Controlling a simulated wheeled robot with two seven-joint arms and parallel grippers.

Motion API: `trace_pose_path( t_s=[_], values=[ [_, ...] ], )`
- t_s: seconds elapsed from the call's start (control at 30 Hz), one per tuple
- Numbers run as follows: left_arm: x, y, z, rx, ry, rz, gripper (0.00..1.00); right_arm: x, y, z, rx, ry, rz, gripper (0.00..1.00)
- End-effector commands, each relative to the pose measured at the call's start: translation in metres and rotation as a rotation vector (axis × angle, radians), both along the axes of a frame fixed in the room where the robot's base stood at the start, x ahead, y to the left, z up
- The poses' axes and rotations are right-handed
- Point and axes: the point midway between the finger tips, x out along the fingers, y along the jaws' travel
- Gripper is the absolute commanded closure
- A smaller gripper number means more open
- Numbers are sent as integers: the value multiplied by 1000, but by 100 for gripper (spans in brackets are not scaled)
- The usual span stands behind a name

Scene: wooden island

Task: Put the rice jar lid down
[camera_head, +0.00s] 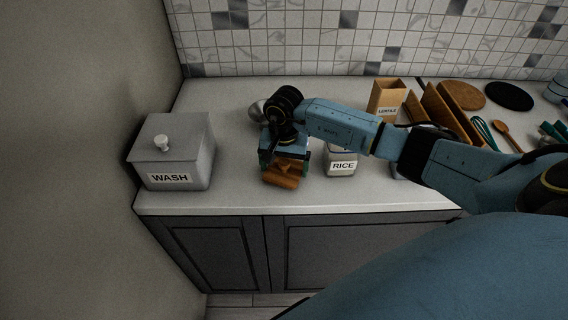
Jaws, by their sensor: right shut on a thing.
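My right gripper (284,160) reaches down over the counter, left of the rice jar. It is shut on a brown wooden piece, which looks like the rice jar lid (286,173). The gripper covers part of the lid, and I cannot tell whether the lid touches the counter. The rice jar (342,163) is a pale container with a RICE label. My right arm hides its top. My left gripper is not in view.
A grey WASH box (174,152) with a knobbed lid stands at the left counter end. A lentils box (386,98), wooden boards (432,108) and utensils stand at the right. A rounded metallic thing (256,110) is behind my gripper. The counter (235,183) has free room left of it.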

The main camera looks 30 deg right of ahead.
Motion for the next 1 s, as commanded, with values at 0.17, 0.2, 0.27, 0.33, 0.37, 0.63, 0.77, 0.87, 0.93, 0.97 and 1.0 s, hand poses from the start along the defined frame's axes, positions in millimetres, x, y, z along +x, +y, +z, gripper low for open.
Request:
trace_pose_path(
  t_s=[0.17, 0.2, 0.27, 0.33, 0.37, 0.63, 0.77, 0.87, 0.93, 0.97, 1.0],
  values=[
    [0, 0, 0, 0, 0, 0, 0, 1, 0, 0, 0, -3, 0, 36],
    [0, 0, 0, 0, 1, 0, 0, 1, 0, 0, 0, -3, 0, 36],
    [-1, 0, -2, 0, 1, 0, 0, 1, 0, -1, 0, -3, 0, 36],
    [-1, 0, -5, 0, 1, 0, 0, 1, 0, -4, 0, -3, 1, 36],
    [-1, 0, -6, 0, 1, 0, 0, 1, 0, -5, 0, -3, 1, 36],
    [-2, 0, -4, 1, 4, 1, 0, 1, 0, -3, 1, -2, 1, 0],
    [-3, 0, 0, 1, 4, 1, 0, 1, 0, 1, 1, -2, 0, 0],
    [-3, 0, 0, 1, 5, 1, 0, 2, -1, 13, -1, -6, 1, 0],
    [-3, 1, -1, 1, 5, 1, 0, 2, -1, 27, -1, -7, 2, 0],
    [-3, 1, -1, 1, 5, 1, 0, 2, -1, 34, 0, -8, 2, 0],
    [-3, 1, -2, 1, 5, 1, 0, 2, -1, 43, -1, -9, 2, 0]
  ],
)
